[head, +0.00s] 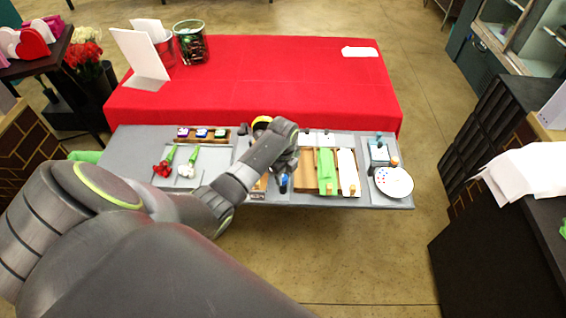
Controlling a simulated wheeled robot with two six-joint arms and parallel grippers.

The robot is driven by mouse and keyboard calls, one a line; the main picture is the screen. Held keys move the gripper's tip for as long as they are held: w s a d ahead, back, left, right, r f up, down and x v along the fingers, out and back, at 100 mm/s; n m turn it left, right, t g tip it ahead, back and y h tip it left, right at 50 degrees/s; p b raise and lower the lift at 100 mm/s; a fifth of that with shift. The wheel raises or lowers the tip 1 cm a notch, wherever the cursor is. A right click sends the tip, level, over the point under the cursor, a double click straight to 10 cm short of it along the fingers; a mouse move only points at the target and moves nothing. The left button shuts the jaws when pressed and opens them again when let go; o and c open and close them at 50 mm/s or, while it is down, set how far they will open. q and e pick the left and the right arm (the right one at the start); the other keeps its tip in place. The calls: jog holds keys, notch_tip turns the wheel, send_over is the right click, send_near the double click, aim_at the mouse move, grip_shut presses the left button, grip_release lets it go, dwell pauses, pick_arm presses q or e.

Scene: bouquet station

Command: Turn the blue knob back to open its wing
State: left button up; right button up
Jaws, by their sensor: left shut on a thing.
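The blue knob (283,185) shows as a small dark blue piece at the front of the grey station table, just left of a wooden tray. My left gripper (284,178) reaches down over it from above and is shut on it. My wrist and forearm cover much of the area around the knob. I cannot make out its wing or how far the knob is turned. My right gripper is not in view.
The wooden tray (307,183) holds a green strip (326,170) and a white strip (347,170). A white round palette (394,182) lies at the right end. Red flowers (163,169) lie at left. A red-covered table (270,75) stands behind.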

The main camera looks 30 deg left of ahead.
pick_arm(q)
jog(key=shift+m, duration=0.7)
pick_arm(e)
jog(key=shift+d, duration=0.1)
pick_arm(q)
jog(key=o, duration=1)
jog(key=shift+c, duration=0.2)
